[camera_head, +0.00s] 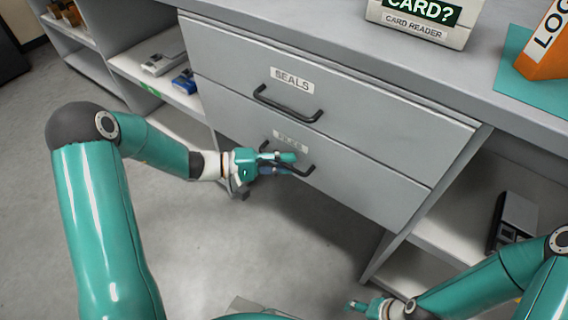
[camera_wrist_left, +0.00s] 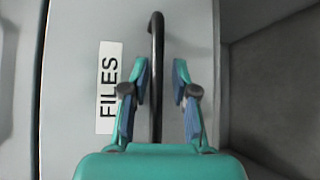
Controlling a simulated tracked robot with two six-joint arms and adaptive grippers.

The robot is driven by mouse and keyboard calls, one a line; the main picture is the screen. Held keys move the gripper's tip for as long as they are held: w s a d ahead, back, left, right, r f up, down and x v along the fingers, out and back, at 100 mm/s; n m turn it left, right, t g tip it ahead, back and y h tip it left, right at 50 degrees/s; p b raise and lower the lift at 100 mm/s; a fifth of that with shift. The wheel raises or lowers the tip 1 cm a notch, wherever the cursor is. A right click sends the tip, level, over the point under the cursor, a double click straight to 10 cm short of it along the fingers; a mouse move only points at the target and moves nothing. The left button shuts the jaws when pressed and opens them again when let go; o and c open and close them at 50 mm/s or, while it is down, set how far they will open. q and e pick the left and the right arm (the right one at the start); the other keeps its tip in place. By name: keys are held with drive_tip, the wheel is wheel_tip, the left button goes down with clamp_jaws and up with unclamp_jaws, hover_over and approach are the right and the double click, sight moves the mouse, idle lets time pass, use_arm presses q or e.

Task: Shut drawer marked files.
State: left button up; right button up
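The drawer marked FILES (camera_head: 365,185) is the lower of two grey drawers under the counter. Its front looks about level with the upper one; a small gap cannot be ruled out. Its label shows clearly in the left wrist view (camera_wrist_left: 109,88). Its black bar handle (camera_wrist_left: 157,50) runs between the two fingers of my left gripper (camera_wrist_left: 160,85), which is open with space on both sides of the bar. In the head view my left gripper (camera_head: 287,163) covers part of the handle. My right gripper (camera_head: 360,305) is low at the bottom right, away from the drawers; its fingers are unclear.
The drawer marked SEALS (camera_head: 370,105) is above, with its own black handle (camera_head: 287,104). A card reader sign box (camera_head: 415,30) and an orange box (camera_head: 545,50) stand on the counter. Open shelves flank the drawers. The floor in front is clear.

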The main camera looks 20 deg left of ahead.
use_arm(q)
drive_tip(key=shift+r, duration=0.15)
drive_tip(key=shift+s+a, duration=0.1)
drive_tip(key=shift+a, duration=0.1)
drive_tip(key=v, duration=1.1)
drive_tip(key=shift+s+a, duration=0.15)
drive_tip(key=shift+a, duration=0.15)
drive_tip(key=shift+d, duration=0.1)
